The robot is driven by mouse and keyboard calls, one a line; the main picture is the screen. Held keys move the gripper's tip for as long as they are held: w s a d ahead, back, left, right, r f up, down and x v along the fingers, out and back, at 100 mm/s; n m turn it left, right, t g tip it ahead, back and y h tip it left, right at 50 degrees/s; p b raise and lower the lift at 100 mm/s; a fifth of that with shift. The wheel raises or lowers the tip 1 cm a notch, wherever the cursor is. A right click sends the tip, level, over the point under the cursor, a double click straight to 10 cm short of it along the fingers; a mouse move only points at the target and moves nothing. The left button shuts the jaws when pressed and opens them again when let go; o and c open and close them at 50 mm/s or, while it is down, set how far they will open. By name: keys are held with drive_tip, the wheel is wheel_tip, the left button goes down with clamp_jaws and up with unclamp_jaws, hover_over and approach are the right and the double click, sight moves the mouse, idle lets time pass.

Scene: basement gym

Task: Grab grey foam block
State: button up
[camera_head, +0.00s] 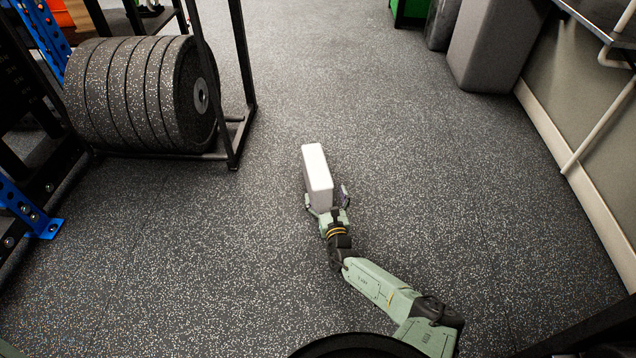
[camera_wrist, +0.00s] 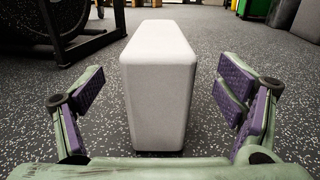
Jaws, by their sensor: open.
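The grey foam block (camera_head: 316,176) stands on its narrow side on the speckled dark floor, in the middle of the head view. It looks pale grey with rounded edges. In the wrist view the block (camera_wrist: 158,88) fills the centre, its near end face toward me. My gripper (camera_head: 326,199) is at the near end of the block, low over the floor. In the wrist view my gripper (camera_wrist: 160,100) is open, with one purple-padded finger on each side of the block's near end. Gaps show between both pads and the block. The block's far end is hidden.
A rack of black weight plates (camera_head: 140,92) stands at the left, with a black frame upright beside it. A grey bin (camera_head: 493,45) and a wall with a pale baseboard (camera_head: 560,140) are at the right. The floor around the block is clear.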

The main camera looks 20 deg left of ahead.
sight(321, 182)
drive_tip(key=b+x, duration=0.1)
drive_tip(key=x, duration=0.1)
drive_tip(key=b+x, duration=0.1)
drive_tip(key=x, duration=0.2)
drive_tip(key=shift+w+a+f+b, duration=0.25)
drive_tip(key=shift+b, duration=0.1)
drive_tip(key=shift+w+a+r, duration=0.1)
drive_tip(key=shift+w+a, duration=0.05)
drive_tip(key=shift+w, duration=0.15)
drive_tip(key=c, duration=1.7)
